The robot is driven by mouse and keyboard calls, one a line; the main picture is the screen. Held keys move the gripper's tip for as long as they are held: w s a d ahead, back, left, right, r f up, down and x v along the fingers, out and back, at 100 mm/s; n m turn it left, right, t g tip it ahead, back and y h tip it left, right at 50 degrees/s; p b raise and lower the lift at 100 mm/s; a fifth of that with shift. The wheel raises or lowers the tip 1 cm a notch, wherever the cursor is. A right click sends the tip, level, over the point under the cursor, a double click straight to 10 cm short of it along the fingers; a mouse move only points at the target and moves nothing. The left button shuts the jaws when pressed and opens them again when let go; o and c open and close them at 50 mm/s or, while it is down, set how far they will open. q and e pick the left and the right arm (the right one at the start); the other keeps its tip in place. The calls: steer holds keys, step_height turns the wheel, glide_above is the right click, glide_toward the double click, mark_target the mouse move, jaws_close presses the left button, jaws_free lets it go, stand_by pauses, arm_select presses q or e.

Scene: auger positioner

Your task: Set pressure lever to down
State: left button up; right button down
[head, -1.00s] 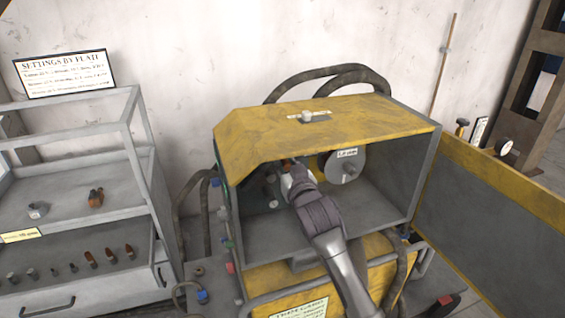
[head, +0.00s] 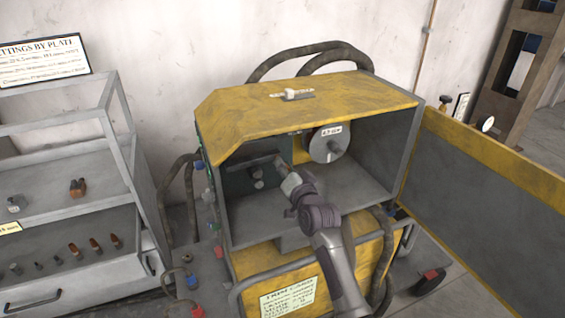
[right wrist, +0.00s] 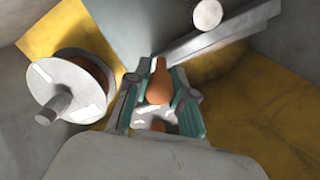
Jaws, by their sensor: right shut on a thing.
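The welding machine's open yellow-and-grey cabinet (head: 300,92) holds the wire-feed parts on its inner left wall. My right gripper (head: 287,184) is inside the cabinet, in front of that wall. In the right wrist view its teal-padded fingers (right wrist: 160,98) are shut around an orange-brown knob (right wrist: 159,82), which looks like the pressure lever's handle. A long grey bar (right wrist: 215,35) runs up and right from near the knob. It also shows in the head view (head: 264,162), slanting along the wall. The knob is hidden in the head view. My left gripper is not in view.
A wire spool (head: 329,145) hangs behind and right of my gripper; it is at left in the wrist view (right wrist: 72,88). The cabinet's open door (head: 480,190) stands at the right. A grey shelf cart (head: 60,210) with small parts stands at the left.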

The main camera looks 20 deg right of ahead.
steer(key=shift+f+m, duration=0.3)
steer(key=shift+f, duration=0.25)
steer(key=c, duration=1)
jaws_free()
steer(key=shift+o, duration=0.2)
steer(key=shift+s, duration=0.1)
steer(key=s, duration=1.2)
steer(key=shift+r, duration=0.2)
steer(key=shift+w+d, duration=0.1)
